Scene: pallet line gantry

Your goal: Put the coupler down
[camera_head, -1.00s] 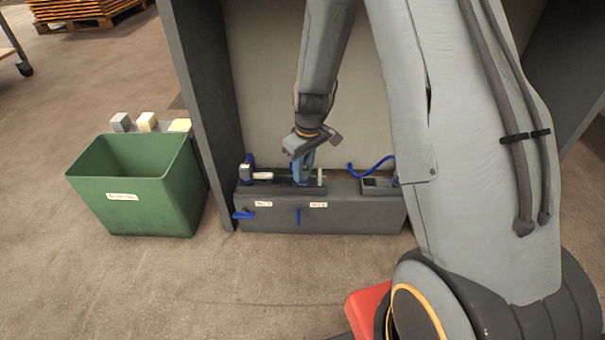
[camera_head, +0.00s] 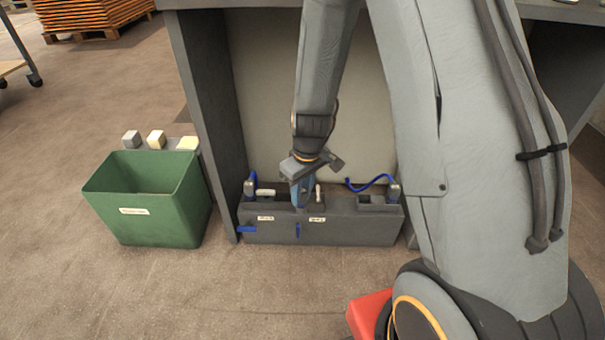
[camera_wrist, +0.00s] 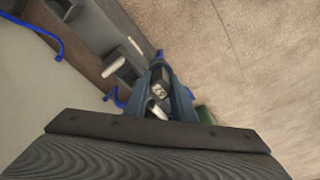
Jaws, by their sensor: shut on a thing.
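My gripper (camera_head: 300,196) points down over the middle of a long grey block unit, close to its top. In the wrist view the blue fingers (camera_wrist: 165,95) are shut on a small dark grey block with a pale end face, which I take for the coupler (camera_wrist: 159,84). In the head view the fingers hide the coupler. The grey unit (camera_head: 350,230) has white labels and blue levers on its front. I cannot tell whether the coupler touches it. A white peg (camera_head: 318,190) stands just right of the fingers.
Grey fittings with blue hoses stand at the unit's left end (camera_head: 249,189) and right end (camera_head: 394,190). Another white peg (camera_head: 265,192) is left of my gripper. A green bin (camera_head: 160,222) is at left, small blocks (camera_head: 156,139) behind it. A grey upright panel (camera_head: 205,120) stands between.

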